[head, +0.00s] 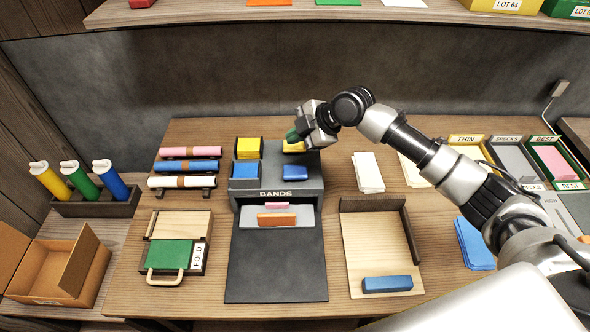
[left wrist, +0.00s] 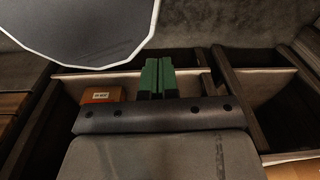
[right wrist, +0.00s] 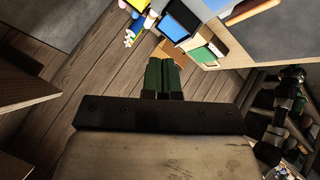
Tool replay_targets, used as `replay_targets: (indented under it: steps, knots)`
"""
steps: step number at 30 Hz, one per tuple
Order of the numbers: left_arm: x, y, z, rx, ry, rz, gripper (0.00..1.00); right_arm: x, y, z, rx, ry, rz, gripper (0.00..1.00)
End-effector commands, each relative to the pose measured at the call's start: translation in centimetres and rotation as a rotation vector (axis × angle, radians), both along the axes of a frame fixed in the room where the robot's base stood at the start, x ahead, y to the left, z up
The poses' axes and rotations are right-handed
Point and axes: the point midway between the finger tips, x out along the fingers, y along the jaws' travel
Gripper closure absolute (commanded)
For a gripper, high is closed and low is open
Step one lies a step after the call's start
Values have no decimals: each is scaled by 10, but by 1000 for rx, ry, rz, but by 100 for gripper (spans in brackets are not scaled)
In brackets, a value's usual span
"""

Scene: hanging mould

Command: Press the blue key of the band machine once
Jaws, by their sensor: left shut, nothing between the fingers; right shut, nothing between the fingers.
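The band machine (head: 277,195), a dark grey box lettered BANDS, stands mid-table. Its blue key (head: 295,172) is on the right of its sloping top, uncovered. A yellow key (head: 294,147) lies behind it, partly hidden by my right gripper. My right gripper (head: 292,135) is shut and empty, its green fingertips at the yellow key's far-left side, apart from the blue key; I cannot tell its height. It also shows shut in the right wrist view (right wrist: 164,76). My left gripper (left wrist: 157,76) is shut and empty in the left wrist view, outside the head view.
Blue (head: 246,170) and yellow (head: 248,147) pieces sit in holders on the machine's left. A dark mat (head: 277,265) lies in front. Rolls (head: 188,166) lie at back left.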

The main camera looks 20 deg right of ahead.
Motion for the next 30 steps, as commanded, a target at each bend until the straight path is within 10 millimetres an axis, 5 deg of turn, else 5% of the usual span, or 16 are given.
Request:
replay_targets:
  steps: [18,30]
  knots:
    - [13,-2,-57,-4,-22,-2,100,0,0,-78,0,1,0,100]
    - [9,-1,-61,-2,-15,-1,100,0,0,-85,0,1,1,100]
